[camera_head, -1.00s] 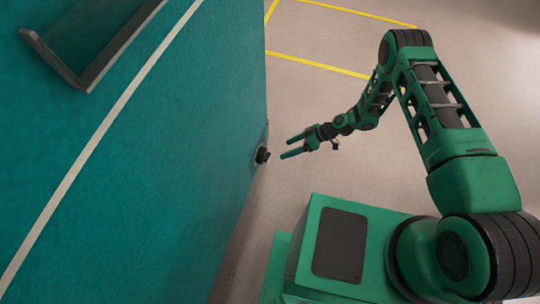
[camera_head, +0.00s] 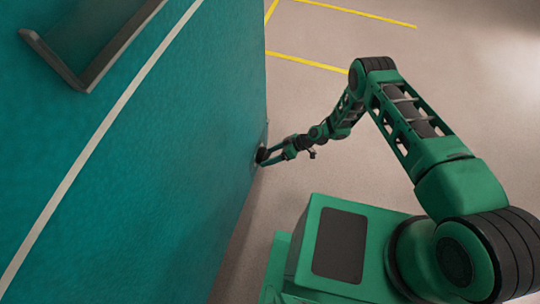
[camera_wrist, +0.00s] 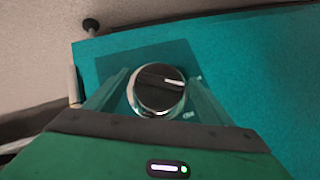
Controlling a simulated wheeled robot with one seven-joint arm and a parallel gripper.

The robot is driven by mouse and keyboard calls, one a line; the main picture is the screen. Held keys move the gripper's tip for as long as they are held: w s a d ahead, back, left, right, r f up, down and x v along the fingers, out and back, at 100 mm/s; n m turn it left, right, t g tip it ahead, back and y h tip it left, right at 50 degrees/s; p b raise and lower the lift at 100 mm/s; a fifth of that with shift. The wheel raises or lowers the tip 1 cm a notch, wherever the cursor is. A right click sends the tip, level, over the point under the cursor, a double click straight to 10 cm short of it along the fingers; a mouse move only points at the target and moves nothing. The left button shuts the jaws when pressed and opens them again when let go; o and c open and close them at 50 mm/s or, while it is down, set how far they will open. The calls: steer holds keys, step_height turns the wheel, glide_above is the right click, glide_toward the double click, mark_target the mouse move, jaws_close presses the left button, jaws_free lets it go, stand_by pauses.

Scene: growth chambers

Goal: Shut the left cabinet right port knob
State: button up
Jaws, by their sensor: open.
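The port knob (camera_wrist: 159,90) is a round dial with a dark face, a shiny rim and a white pointer mark. In the wrist view it sits on a darker square plate (camera_wrist: 115,72) on the teal cabinet (camera_wrist: 255,60). Its pointer points to the right of the picture. My gripper (camera_wrist: 160,80) is open, with one finger on either side of the knob; I cannot tell whether they touch it. In the head view my gripper (camera_head: 268,157) is at the cabinet's (camera_head: 150,150) right edge, with the knob (camera_head: 261,154) at its fingertips.
A dark-framed recess (camera_head: 90,70) and a pale stripe (camera_head: 95,145) are on the cabinet face. Yellow lines (camera_head: 310,63) mark the open grey floor to the right. A dark round-ended post (camera_wrist: 90,26) shows beyond the cabinet edge in the wrist view.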

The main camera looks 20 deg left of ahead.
steer(key=shift+c, duration=0.3)
steer(key=c, duration=0.8)
steer(key=shift+w, duration=0.2)
steer(key=o, duration=0.9)
steer(key=shift+c, duration=0.2)
steer(key=shift+s, duration=0.1)
steer(key=v, duration=1.1)
steer(key=shift+a, duration=0.1)
